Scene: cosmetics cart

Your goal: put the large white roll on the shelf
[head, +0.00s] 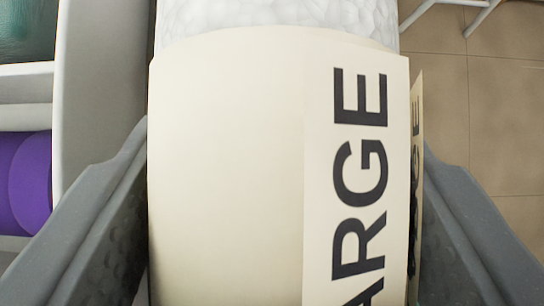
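The large white roll (225,170) fills the middle of the head view, very close to the camera. It has a cream paper band with black letters reading "ARGE", part of the word cut off by the bottom edge. A bumpy white surface shows above the band. My gripper (285,150) has one grey finger on each side of the roll. The fingertips press close against its left and right sides, and it appears held between them. The band's loose edge stands out on the right. The shelf (95,85) shows at the left, with its pale upright beside the roll.
A purple roll (25,180) lies in a shelf compartment at the left. A dark green thing (25,30) is in the compartment above it. At the right is tiled floor (510,120), with white metal legs (440,8) at the top.

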